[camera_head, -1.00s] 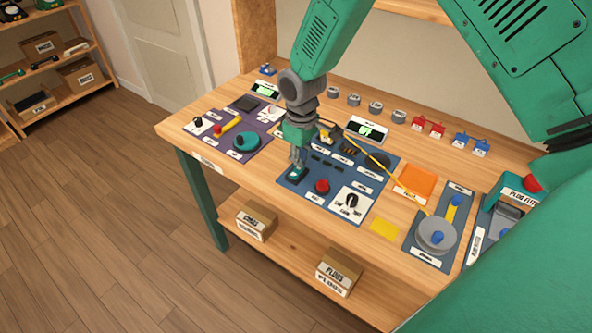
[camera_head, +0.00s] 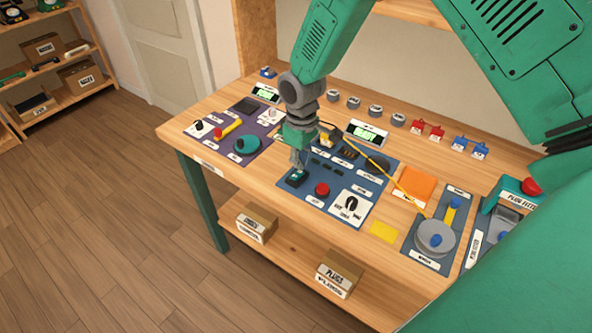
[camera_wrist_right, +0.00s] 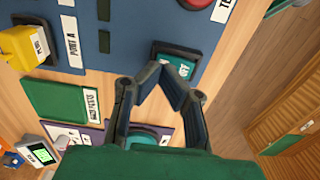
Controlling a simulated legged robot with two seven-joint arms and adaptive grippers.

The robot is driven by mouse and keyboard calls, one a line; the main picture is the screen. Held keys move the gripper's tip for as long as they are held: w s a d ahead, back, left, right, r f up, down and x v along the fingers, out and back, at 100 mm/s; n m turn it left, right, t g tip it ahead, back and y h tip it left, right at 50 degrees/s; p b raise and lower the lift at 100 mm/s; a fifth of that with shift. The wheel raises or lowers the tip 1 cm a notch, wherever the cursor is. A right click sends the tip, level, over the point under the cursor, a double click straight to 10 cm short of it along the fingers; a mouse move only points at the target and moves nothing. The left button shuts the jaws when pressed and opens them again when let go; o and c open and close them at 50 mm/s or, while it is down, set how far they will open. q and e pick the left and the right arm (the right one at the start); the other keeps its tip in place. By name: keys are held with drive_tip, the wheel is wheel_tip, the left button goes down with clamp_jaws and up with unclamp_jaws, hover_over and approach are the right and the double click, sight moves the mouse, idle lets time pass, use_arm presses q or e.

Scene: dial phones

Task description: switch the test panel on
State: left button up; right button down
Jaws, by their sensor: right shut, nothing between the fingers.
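The blue test panel (camera_head: 330,207) lies at the middle of the bench. A small dark switch with a teal face (camera_head: 296,179) sits at its near left corner; it also shows in the wrist view as a teal switch (camera_wrist_right: 186,66), partly hidden by my fingers. My right gripper (camera_head: 298,166) points down just above this switch; in the wrist view its fingertips (camera_wrist_right: 160,72) are together and empty. I cannot tell whether they touch it. The panel's display (camera_head: 366,133) shows green text that seems to read READY. My left gripper is out of view.
On the blue panel are a red button (camera_head: 322,189) and a black knob (camera_head: 351,203). A purple panel (camera_head: 215,138) with a teal dial (camera_head: 247,145) lies left. A yellow cable (camera_head: 405,190) runs right. An orange pad (camera_head: 417,184) and a yellow card (camera_head: 383,231) lie nearby.

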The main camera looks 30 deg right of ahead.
sight(300, 171)
drive_tip(key=shift+r+p, duration=2.3)
drive_tip(key=shift+r, duration=0.55)
drive_tip(key=shift+f, duration=0.1)
